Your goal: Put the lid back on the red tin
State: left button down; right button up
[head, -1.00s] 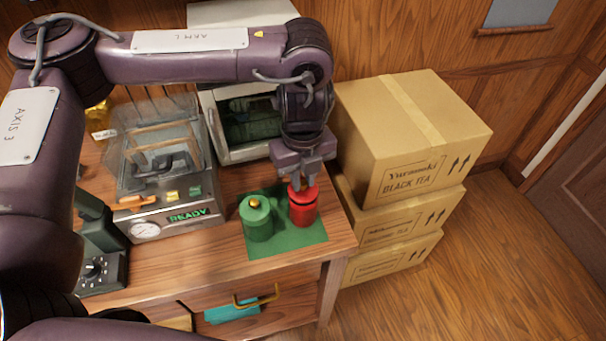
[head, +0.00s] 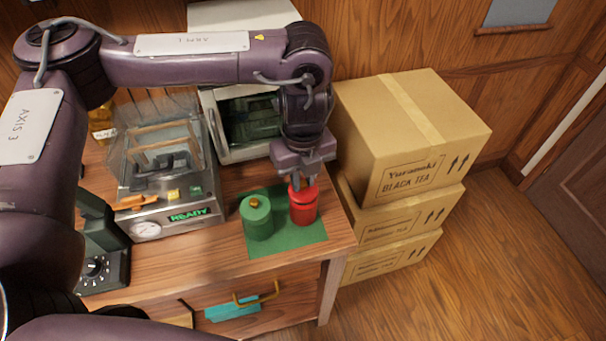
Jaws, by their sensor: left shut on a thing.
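The red tin (head: 303,214) stands upright on the green mat (head: 285,244), near the right end of the wooden table. Its red lid (head: 303,194) is at the tin's mouth, in line with the body. Whether it is fully seated is hard to tell. My left gripper (head: 303,183) points straight down above the tin and is shut on the lid, its fingers covering part of the lid's top. A green tin (head: 257,221) with a gold knob on its lid stands just left of the red tin. My right gripper is not in view.
A press machine (head: 165,190) with a READY display stands left of the mat, with a dark green device (head: 103,250) at the table's left. A white oven-like box (head: 240,125) is behind. Stacked tea cartons (head: 410,140) stand close on the right.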

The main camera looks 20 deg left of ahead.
pick_arm(q)
jog(key=shift+p, duration=0.3)
dwell(0.4)
dwell(0.3)
jog(key=c, duration=0.8)
grip_release()
jog(key=shift+o, duration=0.2)
jog(key=shift+r+p, duration=3.5)
jog(key=shift+p, duration=0.3)
jog(key=shift+c, duration=0.3)
grip_shut()
